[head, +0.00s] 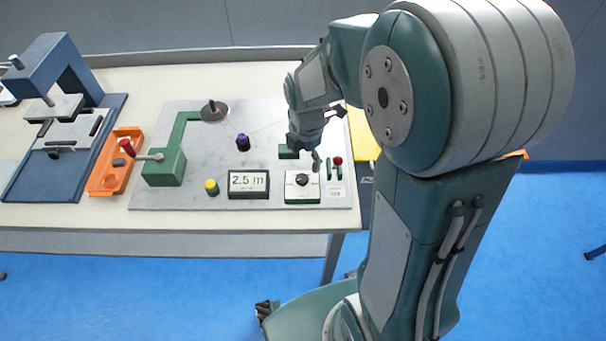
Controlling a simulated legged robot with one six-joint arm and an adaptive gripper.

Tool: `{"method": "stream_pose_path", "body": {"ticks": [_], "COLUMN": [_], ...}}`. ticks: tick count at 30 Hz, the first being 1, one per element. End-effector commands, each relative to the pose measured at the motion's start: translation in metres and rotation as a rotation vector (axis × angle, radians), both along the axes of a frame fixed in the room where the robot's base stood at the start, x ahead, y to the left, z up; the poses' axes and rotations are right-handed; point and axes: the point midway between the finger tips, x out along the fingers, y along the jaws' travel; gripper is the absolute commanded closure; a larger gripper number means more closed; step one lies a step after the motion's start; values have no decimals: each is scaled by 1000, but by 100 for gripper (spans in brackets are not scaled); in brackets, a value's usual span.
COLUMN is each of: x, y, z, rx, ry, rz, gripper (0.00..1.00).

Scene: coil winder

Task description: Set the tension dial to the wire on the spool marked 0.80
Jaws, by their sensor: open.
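The dial is a black knob (302,180) on a small white-topped, green-sided box (302,194) at the front right of the grey board. Its pointer direction is too small to read. My gripper (315,160) is open and hangs just behind and above the dial, apart from it as far as I can tell. My arm comes in from the right and hides part of the board behind the gripper. A purple spool-like piece (243,141) stands mid-board. A dark round disc (214,110) with an upright post lies behind it. No 0.80 mark is legible.
A display (249,182) reading 2.5 m sits left of the dial box, with a yellow-topped button (212,187) beyond it. A red-knobbed lever (338,161) stands close right of my gripper. A green crank unit (164,167), orange tray (112,178) and blue press (53,60) are further left.

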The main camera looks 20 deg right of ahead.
Motion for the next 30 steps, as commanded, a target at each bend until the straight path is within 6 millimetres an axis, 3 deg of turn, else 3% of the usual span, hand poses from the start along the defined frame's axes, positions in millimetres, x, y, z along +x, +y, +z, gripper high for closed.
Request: {"method": "stream_pose_path", "body": {"ticks": [3,10,22,23,28,30], "x": [-1,-1,0,0,0,-1], "y": [5,8,4,4,6,6], "z": [-24,-59,-70,-69,-70,-70], "rx": [-6,-8,-3,-4,-5,-5], "ry": [6,3,0,-1,0,0], "rz": [2,1,0,0,1,1], "gripper": [18,18,18,23,99,100]}}
